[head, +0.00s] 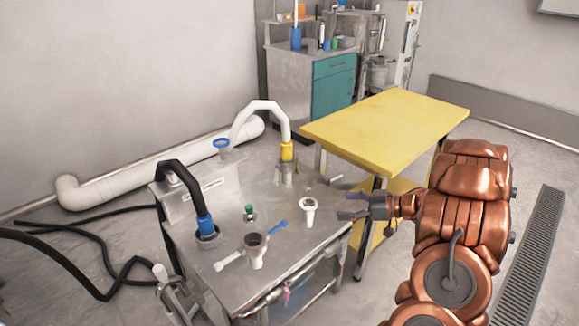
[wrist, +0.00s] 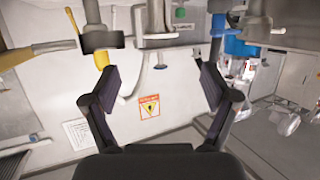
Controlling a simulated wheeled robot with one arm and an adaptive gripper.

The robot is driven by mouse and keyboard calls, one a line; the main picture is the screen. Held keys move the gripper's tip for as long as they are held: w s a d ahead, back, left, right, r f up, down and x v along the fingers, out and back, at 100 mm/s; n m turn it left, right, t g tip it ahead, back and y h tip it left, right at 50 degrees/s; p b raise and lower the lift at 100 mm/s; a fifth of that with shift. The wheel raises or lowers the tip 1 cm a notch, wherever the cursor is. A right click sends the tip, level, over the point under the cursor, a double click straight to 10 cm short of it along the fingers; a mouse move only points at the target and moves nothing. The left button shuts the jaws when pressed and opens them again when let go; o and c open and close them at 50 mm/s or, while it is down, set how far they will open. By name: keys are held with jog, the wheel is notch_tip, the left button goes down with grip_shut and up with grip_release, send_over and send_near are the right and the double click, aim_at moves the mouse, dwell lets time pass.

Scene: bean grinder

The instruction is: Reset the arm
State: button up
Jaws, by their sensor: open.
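My copper-coloured arm (head: 465,215) reaches in from the right in the head view, over the gap between the steel table and the yellow table. My gripper (head: 341,198) points left towards the right edge of the steel table (head: 215,268). Its two dark fingers are spread apart with nothing between them. The wrist view also shows my gripper (wrist: 155,82) open and empty. A white funnel-like part (head: 309,216) stands on the steel table just left of the fingertips, apart from them. A grinder-like part with a dark open top (head: 256,243) stands nearer the front.
A yellow table (head: 385,125) stands behind and beside my arm. A black hose with a blue end (head: 172,168) and a white hose with a yellow end (head: 262,104) arch over the steel table. A teal-fronted cabinet (head: 334,85) is at the back.

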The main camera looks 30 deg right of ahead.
jog(key=w+d+r+m+g+h, duration=0.1)
jog(key=w+d+r+m+h, duration=0.35)
jog(key=w+r+h, duration=0.75)
jog(key=s+a+f+m+g+y, duration=0.15)
jog(key=s+a+g, duration=0.55)
jog(key=s+a, duration=1.25)
jog(key=s+a+f+m+g+y, duration=0.2)
jog(key=s+a+g, duration=0.5)
jog(key=s+a, duration=1.2)
notch_tip(320, 180, up, 17)
jog(key=s+d+t+p, duration=0.1)
jog(key=s+d+p, duration=0.1)
jog(key=p, duration=1.4)
jog(key=shift+d+f+n+t+p, duration=0.15)
jog(key=shift+d+n+t+p, duration=0.15)
jog(key=shift+d+n, duration=0.1)
